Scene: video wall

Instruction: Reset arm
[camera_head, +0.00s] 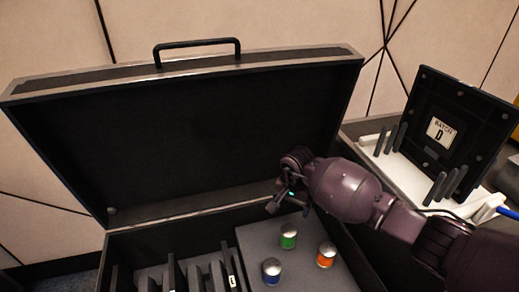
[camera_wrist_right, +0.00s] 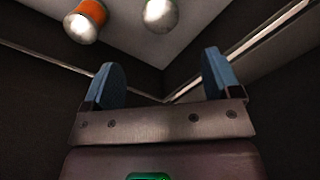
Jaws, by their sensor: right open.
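My right arm comes in from the right in the head view, and its gripper (camera_head: 287,198) hangs over the open black case (camera_head: 190,140), above the grey panel with the small cans. In the right wrist view the two blue-padded fingers of the right gripper (camera_wrist_right: 160,85) stand wide apart with nothing between them. A green can (camera_head: 288,237), an orange can (camera_head: 326,254) and a blue can (camera_head: 271,271) stand upright on the panel, apart from the gripper. The orange can also shows in the right wrist view (camera_wrist_right: 87,20), beside a silver-topped can (camera_wrist_right: 161,14). My left gripper is not in view.
The raised case lid with its handle (camera_head: 197,45) stands behind the gripper. Slotted dark dividers (camera_head: 185,275) fill the case's left part. At right, a black panel labelled "BATCH D" (camera_head: 455,125) stands in a white rack (camera_head: 405,175), close to my right arm.

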